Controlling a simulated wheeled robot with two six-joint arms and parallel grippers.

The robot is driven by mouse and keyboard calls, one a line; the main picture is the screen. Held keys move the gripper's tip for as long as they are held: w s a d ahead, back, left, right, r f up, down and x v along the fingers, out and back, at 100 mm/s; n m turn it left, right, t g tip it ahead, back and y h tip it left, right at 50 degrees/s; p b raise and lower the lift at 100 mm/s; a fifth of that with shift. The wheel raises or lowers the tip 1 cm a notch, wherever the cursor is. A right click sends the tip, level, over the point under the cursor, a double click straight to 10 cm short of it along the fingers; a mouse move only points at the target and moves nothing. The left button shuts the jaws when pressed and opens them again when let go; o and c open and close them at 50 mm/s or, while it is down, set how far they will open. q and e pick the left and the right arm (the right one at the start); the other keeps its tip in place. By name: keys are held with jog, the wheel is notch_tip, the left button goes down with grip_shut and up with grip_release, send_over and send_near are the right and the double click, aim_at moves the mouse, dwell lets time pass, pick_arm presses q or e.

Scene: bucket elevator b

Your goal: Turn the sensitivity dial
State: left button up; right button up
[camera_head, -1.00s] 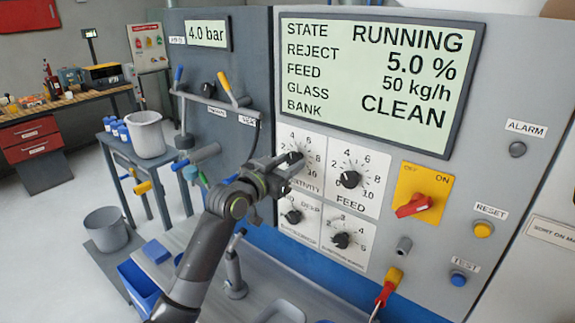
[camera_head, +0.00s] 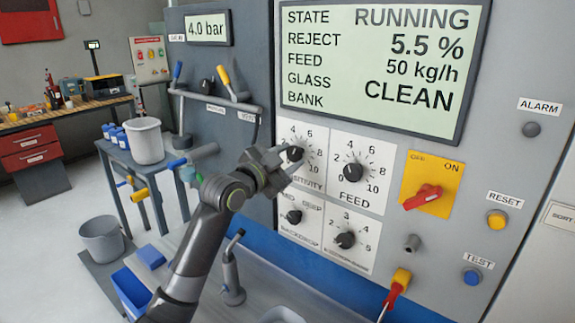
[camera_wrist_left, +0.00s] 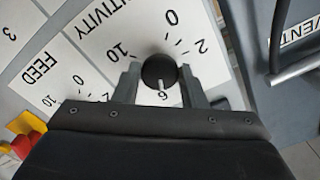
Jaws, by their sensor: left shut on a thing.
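The sensitivity dial (camera_head: 294,154) is a black round knob on a white scale plate at the upper left of the dial group. In the left wrist view the dial (camera_wrist_left: 159,71) sits between the two fingers, with its white pointer mark toward the gripper, near the 6. My left gripper (camera_head: 282,160) is shut on the dial, with one finger on each side of it. The gripper hides part of the word SENSITIVITY. My right gripper is not in view.
The feed dial (camera_head: 353,173) is close on the right, with two lower dials below. A red switch (camera_head: 423,196) on a yellow plate is further right. The display (camera_head: 375,65) above reads RUNNING and reject 5.5 %. A grey handle rail (camera_head: 215,101) is on the left.

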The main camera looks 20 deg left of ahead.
pick_arm(q)
jog(key=shift+m, duration=0.3)
jog(key=o, duration=1)
jog(key=shift+s, duration=0.1)
jog(key=shift+s+a+b, duration=0.2)
jog(key=shift+s+b, duration=0.15)
jog(key=shift+b+v, duration=1.6)
jog(key=shift+v, duration=6.6)
